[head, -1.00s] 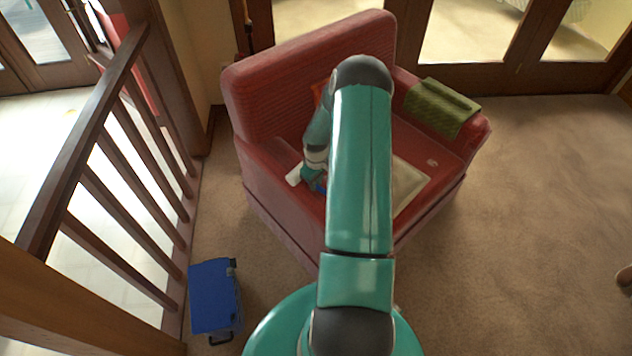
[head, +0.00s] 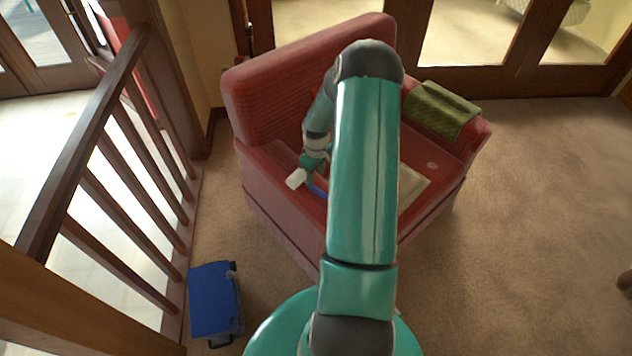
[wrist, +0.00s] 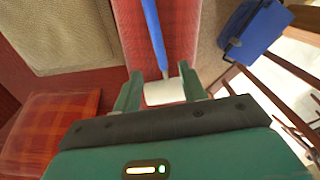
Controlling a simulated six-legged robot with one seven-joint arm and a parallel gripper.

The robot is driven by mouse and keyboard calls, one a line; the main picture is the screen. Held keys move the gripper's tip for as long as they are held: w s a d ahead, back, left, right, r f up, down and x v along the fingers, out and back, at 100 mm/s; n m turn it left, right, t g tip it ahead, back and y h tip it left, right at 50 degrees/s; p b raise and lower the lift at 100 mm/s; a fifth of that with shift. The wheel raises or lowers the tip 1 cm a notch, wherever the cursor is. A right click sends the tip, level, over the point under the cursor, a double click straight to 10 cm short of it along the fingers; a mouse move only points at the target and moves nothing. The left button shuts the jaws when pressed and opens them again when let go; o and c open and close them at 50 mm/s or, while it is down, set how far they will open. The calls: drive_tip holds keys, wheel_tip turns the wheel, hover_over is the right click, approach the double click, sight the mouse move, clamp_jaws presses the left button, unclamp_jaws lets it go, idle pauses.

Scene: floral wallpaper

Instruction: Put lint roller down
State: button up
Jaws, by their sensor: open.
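The lint roller has a white roll (wrist: 165,92) and a blue handle (wrist: 154,30). In the wrist view it lies over the red armrest, with the roll between my fingers. In the head view the white roll (head: 296,178) and part of the blue handle (head: 317,191) show at the left arm of the red armchair (head: 265,170). My gripper (wrist: 160,88) is open, one finger on each side of the roll. Whether the fingers touch it, I cannot tell. In the head view my gripper (head: 308,172) is small and partly hidden by my arm.
A beige flat item (head: 411,187) lies on the seat, and a green cloth (head: 440,108) hangs over the right armrest. A blue case (head: 212,300) stands on the carpet beside a wooden railing (head: 110,150). Open carpet (head: 540,200) lies to the right.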

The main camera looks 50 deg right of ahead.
drive_tip(key=a+r+t+h, duration=0.1)
drive_tip(key=a+r, duration=0.9)
drive_tip(key=r, duration=0.5)
drive_tip(key=a+r+t+h, duration=0.1)
drive_tip(key=a+r, duration=0.8)
drive_tip(key=r, duration=0.6)
drive_tip(key=s+a+r+t+y, duration=0.1)
drive_tip(key=s+a+r, duration=0.4)
drive_tip(key=s+a, duration=0.2)
drive_tip(key=s+a+r+m+t+y, duration=0.1)
drive_tip(key=s+a+r+t, duration=0.1)
drive_tip(key=s+a+r, duration=0.3)
drive_tip(key=s+a, duration=0.3)
drive_tip(key=a, duration=0.2)
drive_tip(key=shift+s+a+t, duration=0.15)
drive_tip(key=shift+a+t, duration=0.15)
drive_tip(key=shift+a, duration=0.05)
